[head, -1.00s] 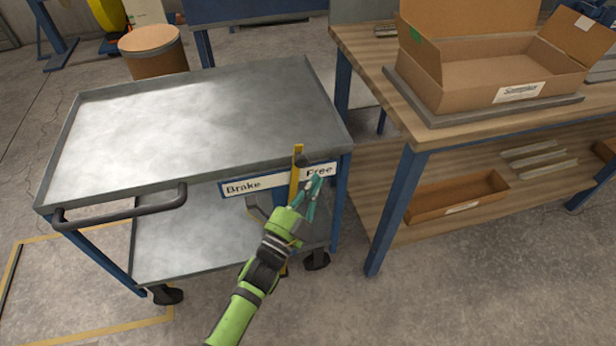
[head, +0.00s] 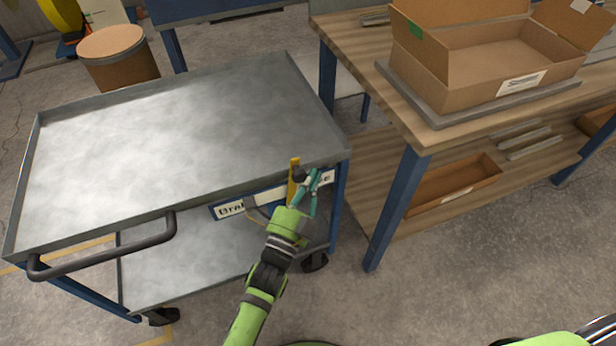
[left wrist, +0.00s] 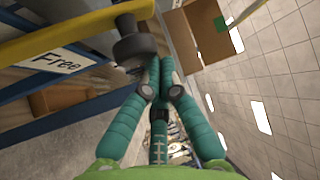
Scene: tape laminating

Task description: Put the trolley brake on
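The grey metal trolley (head: 170,135) stands at the left, with a Brake/Free label (head: 228,209) along its near right side. The yellow brake lever (head: 293,185) stands upright toward the Free end, and its dark knob (left wrist: 135,45) shows in the left wrist view beside the Free lettering. My left gripper (head: 314,178) is just right of the lever, close to the knob. Its teal fingers meet at the tips (left wrist: 160,64) with nothing seen between them. The knob lies to the left of the fingertips; whether they touch is unclear. My right gripper is out of view.
A wooden workbench (head: 440,138) with blue legs stands close on the right, carrying an open cardboard box (head: 480,75). A cardboard tray (head: 450,195) lies on its lower shelf. A brown drum (head: 118,60) stands behind the trolley. The floor in front is clear.

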